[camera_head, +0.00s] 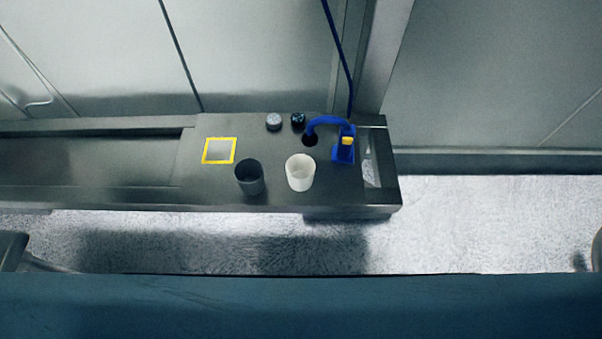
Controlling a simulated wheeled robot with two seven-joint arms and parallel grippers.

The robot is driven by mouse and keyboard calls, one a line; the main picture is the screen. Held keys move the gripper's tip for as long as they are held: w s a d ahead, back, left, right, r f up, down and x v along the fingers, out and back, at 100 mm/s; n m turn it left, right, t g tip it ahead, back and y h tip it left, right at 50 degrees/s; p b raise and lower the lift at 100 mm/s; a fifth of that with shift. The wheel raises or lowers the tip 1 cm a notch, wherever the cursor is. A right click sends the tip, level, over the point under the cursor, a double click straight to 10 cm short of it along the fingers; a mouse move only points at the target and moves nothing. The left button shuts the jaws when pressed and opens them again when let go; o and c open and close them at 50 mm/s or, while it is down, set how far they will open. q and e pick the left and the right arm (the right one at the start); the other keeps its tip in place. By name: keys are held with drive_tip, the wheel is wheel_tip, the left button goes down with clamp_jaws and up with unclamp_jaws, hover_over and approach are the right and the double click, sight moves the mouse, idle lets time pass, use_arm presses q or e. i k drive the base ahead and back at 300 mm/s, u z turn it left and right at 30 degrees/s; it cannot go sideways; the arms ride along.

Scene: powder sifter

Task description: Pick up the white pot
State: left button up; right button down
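The white pot (300,173) stands upright on the grey metal bench (215,190), right of the dark grey pot and near the bench's front edge. Its open top faces up and it looks empty. Neither of my grippers can be made out. Only grey parts, likely of my arms, show at the far left and far right edges, well apart from the pot.
A dark grey pot (249,177) stands just left of the white one. Behind are a yellow square frame (219,151), a grey round knob (274,122), a black knob (298,121) and a blue device (343,146) with a hose. The bench's left part is recessed.

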sight(300, 168)
drive_tip(key=z, duration=0.05)
drive_tip(key=k, duration=1.05)
drive_tip(key=u, duration=0.75)
drive_tip(key=i, duration=1.3)
drive_tip(key=z, duration=0.75)
